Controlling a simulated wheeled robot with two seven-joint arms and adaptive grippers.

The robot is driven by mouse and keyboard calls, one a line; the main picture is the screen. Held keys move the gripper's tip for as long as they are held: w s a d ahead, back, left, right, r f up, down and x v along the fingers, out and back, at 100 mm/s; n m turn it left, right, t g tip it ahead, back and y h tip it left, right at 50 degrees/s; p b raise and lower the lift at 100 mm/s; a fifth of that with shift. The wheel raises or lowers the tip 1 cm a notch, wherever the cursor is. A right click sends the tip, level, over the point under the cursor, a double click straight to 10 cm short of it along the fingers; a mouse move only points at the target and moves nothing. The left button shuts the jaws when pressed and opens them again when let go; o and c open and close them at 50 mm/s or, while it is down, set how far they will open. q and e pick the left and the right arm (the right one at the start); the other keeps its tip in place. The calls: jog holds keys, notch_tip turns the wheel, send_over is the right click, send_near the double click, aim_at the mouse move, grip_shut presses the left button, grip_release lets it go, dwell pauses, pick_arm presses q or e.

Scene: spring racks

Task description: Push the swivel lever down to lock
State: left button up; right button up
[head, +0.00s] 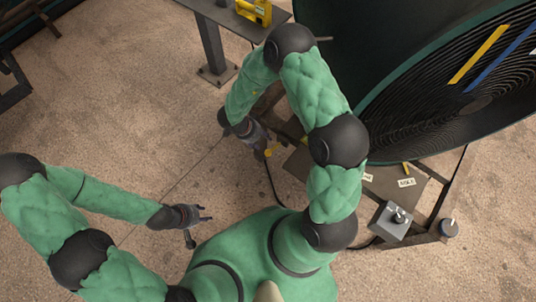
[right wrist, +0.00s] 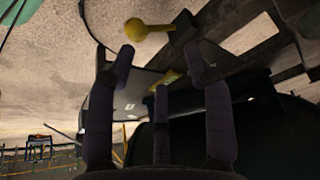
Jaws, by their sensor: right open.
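The swivel lever has a round yellow knob (right wrist: 135,30) on a short yellow stem, joined to a dark block (right wrist: 184,28). In the right wrist view it lies just past my right gripper's fingertips, towards the top. My right gripper (right wrist: 160,68) is open, its fingers spread, with nothing between them. In the head view my right gripper (head: 264,142) is beside the yellow knob (head: 268,153) at the stand's left side; I cannot tell whether they touch. My left gripper (head: 200,222) is open and empty above the floor at lower left.
A large dark drum with a coiled spring (head: 440,120) fills the upper right. A stand plate (head: 385,182) with labels and a grey control box (head: 391,221) is below it. A small table (head: 225,15) bears a yellow device (head: 254,11). The floor at left is largely clear.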

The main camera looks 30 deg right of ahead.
aim_at(267, 151)
jog(key=s+f+b, duration=0.1)
jog(key=f+b, duration=0.1)
jog(key=f, duration=0.1)
jog(key=s+d+f+m+g+b, duration=0.1)
jog(key=f+b, duration=0.1)
jog(key=f, duration=0.1)
jog(key=s+d+f+m+b, duration=0.1)
jog(key=f+b, duration=0.1)
jog(key=f, duration=0.1)
jog(key=shift+f+y, duration=0.3)
grip_shut()
